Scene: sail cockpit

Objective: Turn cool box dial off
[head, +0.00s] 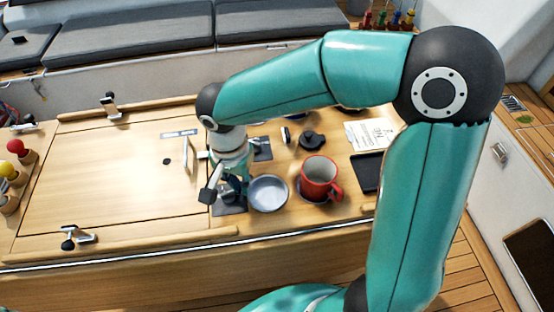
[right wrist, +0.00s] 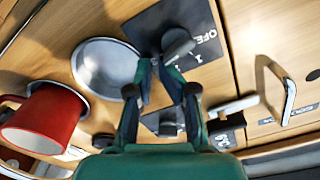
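The near dial's dark plate (head: 232,208) lies between the cool box lid and a metal bowl. In the right wrist view this plate (right wrist: 207,30) carries printed "OFF" and "1", and its dark grey dial knob (right wrist: 177,44) stands on it. My right gripper (right wrist: 158,66) reaches down to this knob. Its two fingertips are apart beside the knob; whether they touch it is unclear. In the head view the right gripper (head: 226,190) partly hides the dial. A second dark plate (head: 263,148) lies behind; in the wrist view its knob (right wrist: 168,122) shows between the fingers. My left gripper is not in view.
The metal bowl (head: 268,193) and a red mug (head: 320,178) stand close right of the gripper. A black tablet (head: 367,172) and a paper (head: 370,134) lie further right. The wooden lid (head: 110,185), with a raised handle (head: 188,155), is left.

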